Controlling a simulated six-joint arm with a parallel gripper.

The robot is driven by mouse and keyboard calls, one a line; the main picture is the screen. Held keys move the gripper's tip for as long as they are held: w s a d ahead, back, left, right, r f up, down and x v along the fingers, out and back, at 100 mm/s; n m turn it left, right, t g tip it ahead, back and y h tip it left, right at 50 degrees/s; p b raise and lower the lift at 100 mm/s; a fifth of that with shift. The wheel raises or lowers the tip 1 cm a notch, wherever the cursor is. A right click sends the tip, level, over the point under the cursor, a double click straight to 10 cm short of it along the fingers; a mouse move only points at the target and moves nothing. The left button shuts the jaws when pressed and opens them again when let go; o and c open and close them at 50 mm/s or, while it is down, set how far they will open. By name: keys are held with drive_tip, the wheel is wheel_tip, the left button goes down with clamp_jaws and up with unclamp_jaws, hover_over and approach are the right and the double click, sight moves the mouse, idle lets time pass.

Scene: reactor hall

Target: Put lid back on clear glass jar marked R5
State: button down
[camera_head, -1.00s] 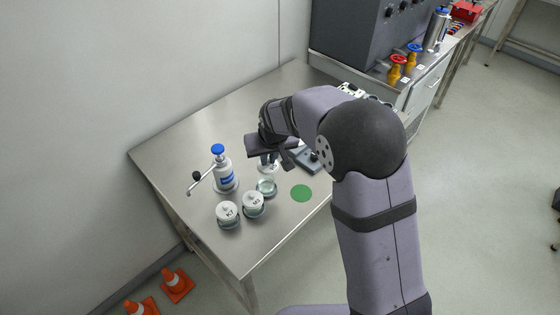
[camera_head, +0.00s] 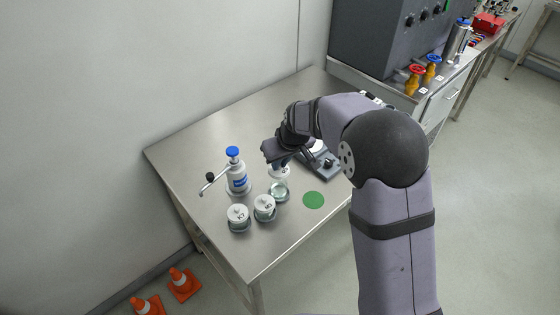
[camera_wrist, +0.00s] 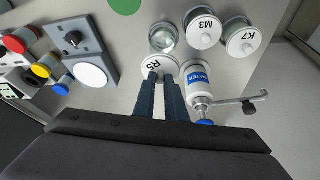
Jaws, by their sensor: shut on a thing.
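My gripper (camera_wrist: 160,80) is shut on the white round lid marked R5 (camera_wrist: 157,66). In the head view my gripper (camera_head: 279,163) holds the lid (camera_head: 281,173) above the table, beyond the open jar. The open clear glass jar (camera_wrist: 163,38) stands upright, with some pale content low inside; it also shows in the head view (camera_head: 279,191). In the wrist view the lid lies just below the jar and slightly overlaps its near rim in the picture. I cannot tell the height between them. No mark is readable on the jar.
Lidded jars M3 (camera_wrist: 205,30) and K7 (camera_wrist: 241,38) stand beside the open jar. A blue-capped bottle (camera_head: 238,180) with a side arm is close by. A grey device with a round white plate (camera_wrist: 92,75) and a green disc (camera_head: 313,200) are on the other side. The table's back left (camera_head: 215,125) is clear.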

sight(281, 173)
drive_tip(key=shift+f+b, duration=2)
drive_tip(key=shift+f, duration=0.9)
drive_tip(key=shift+f, duration=0.15)
idle(0.6)
drive_tip(key=c, duration=1.2)
unclamp_jaws()
drive_tip(key=shift+r+p, duration=2.3)
drive_tip(key=shift+r, duration=1.25)
